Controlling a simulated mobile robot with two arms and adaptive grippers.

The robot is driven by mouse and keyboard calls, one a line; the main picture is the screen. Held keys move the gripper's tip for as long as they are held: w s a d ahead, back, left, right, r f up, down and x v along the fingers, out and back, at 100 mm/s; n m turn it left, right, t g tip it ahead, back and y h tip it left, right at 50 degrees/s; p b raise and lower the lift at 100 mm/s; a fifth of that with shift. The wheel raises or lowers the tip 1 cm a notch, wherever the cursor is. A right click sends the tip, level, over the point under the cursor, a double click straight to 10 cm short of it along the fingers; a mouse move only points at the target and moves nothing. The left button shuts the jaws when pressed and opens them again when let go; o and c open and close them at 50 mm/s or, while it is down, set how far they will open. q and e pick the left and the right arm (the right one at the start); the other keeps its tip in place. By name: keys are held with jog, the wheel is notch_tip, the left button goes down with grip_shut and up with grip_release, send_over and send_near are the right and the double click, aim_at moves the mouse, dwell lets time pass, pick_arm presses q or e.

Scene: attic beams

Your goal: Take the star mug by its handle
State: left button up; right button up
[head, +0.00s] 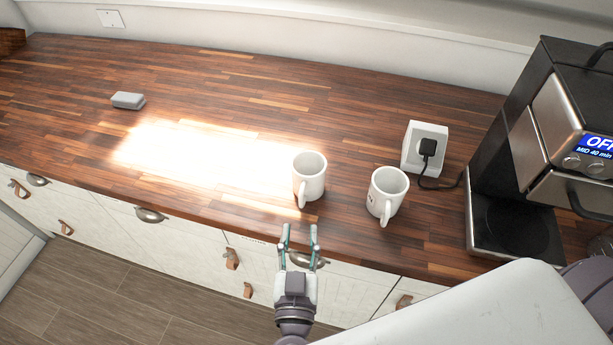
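Two white mugs stand upright near the front edge of the wooden counter. The left mug (310,177) has its handle turned toward the front, and the right mug (386,193) has its handle facing front too. A small dark mark shows at the left side of the right mug; no star can be made out on either. My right gripper (299,230) is open and empty, its two fingers apart and pointing at the left mug's handle from in front of the counter edge. It appears apart from the mug. My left gripper is not in view.
A coffee machine (545,150) stands at the right. A white socket box (424,147) with a black plug and cable is behind the right mug. A small grey block (128,100) lies far left.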

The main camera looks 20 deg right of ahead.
aim_at(301, 201)
jog(key=x, duration=0.3)
jog(key=shift+w, duration=0.35)
jog(key=p+x, duration=0.1)
jog(key=x, duration=0.3)
jog(key=shift+w+d+r+p, duration=0.1)
jog(key=shift+w+d+p, duration=0.05)
jog(key=shift+w+p, duration=0.2)
jog(key=shift+w+d, duration=0.1)
jog(key=shift+w, duration=0.2)
jog(key=shift+s, duration=0.1)
jog(key=shift+c, duration=0.6)
grip_shut()
